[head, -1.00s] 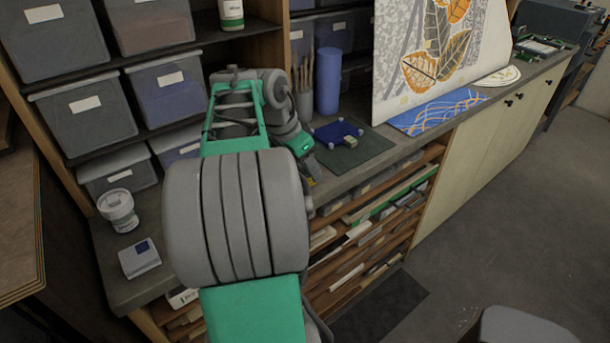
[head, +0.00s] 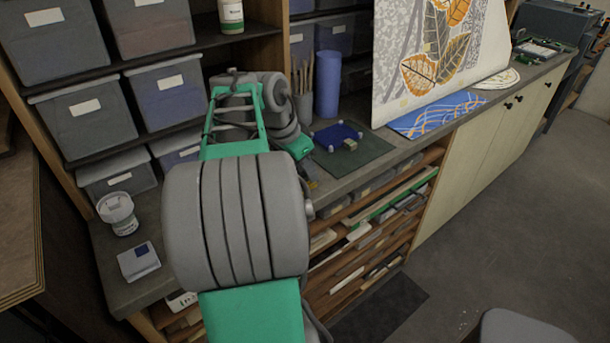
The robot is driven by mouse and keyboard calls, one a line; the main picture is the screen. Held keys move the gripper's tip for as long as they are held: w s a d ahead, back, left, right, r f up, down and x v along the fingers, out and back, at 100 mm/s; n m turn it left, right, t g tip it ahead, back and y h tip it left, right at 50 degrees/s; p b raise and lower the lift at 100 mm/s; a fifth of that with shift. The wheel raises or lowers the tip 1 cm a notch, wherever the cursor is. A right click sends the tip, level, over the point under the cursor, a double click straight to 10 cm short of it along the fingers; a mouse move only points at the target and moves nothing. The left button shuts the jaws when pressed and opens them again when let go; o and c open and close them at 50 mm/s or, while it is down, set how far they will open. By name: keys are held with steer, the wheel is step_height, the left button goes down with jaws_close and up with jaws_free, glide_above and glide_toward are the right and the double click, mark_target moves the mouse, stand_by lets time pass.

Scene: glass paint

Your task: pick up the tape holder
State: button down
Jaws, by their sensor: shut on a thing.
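My gripper (head: 308,170) is at the counter's front edge, just left of the dark green mat, beyond my green and grey arm. Its fingers show only small and partly hidden. They are shut on a small dark thing with a yellowish patch (head: 312,184), which I take to be the tape holder. Its shape and most of its body are hidden, and I cannot tell whether it still touches the counter.
A green mat (head: 372,158) carries a blue piece (head: 330,134) and a small beige block (head: 350,144). A cup of brushes (head: 304,104) and a blue cylinder (head: 327,85) stand behind. A white tub (head: 117,213) stands at the left. Shelves hold bins (head: 88,112).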

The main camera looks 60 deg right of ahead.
steer(key=shift+r, duration=0.1)
step_height(320, 180, up, 3)
steer(key=shift+f, duration=0.1)
steer(key=s+a+r+p, duration=0.3)
steer(key=s+a+r, duration=0.3)
steer(key=a+r, duration=0.4)
steer(key=a, duration=0.2)
steer(key=shift+a, duration=0.35)
steer(key=shift+s, duration=0.1)
steer(key=c, duration=1.6)
jaws_free()
steer(key=c, duration=2.8)
jaws_free()
steer(key=shift+s, duration=0.1)
